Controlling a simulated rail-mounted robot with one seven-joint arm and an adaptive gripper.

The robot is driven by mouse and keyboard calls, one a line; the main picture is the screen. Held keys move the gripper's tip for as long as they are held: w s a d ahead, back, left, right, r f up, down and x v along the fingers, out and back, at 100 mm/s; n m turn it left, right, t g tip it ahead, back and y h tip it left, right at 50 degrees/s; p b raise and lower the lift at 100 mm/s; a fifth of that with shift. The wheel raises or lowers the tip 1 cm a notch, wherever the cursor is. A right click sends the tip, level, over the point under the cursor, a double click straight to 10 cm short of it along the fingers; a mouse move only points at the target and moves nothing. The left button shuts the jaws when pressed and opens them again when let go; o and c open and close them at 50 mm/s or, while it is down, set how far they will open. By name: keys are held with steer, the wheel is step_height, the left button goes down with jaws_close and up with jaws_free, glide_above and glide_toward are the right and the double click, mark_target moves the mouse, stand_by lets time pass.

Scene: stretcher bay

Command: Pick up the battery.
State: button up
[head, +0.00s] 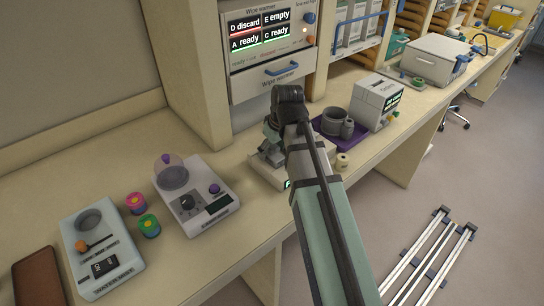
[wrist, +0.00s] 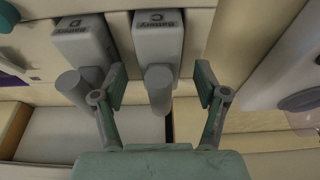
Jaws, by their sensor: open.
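In the wrist view, a grey block labelled Battery C (wrist: 158,42) has a round grey stem (wrist: 158,90) pointing toward my gripper. My gripper (wrist: 161,85) is open, with one finger on each side of that stem; gaps show on both sides. A like block labelled Battery D (wrist: 82,42) is to the left, its stem beside my left finger. In the head view, my gripper (head: 269,148) is low over a pale unit (head: 262,172) on the counter, mostly behind my arm. The batteries cannot be made out there.
A wipe warmer (head: 270,70) displays D discard, E empty, A ready and C ready. A purple tray (head: 325,140) with grey vessels stands close right of my arm. A domed device (head: 198,196) and a scale (head: 100,250) stand left. Bare counter lies behind them.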

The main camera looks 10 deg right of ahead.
jaws_close()
steer(key=shift+r, duration=0.1)
stand_by(0.4)
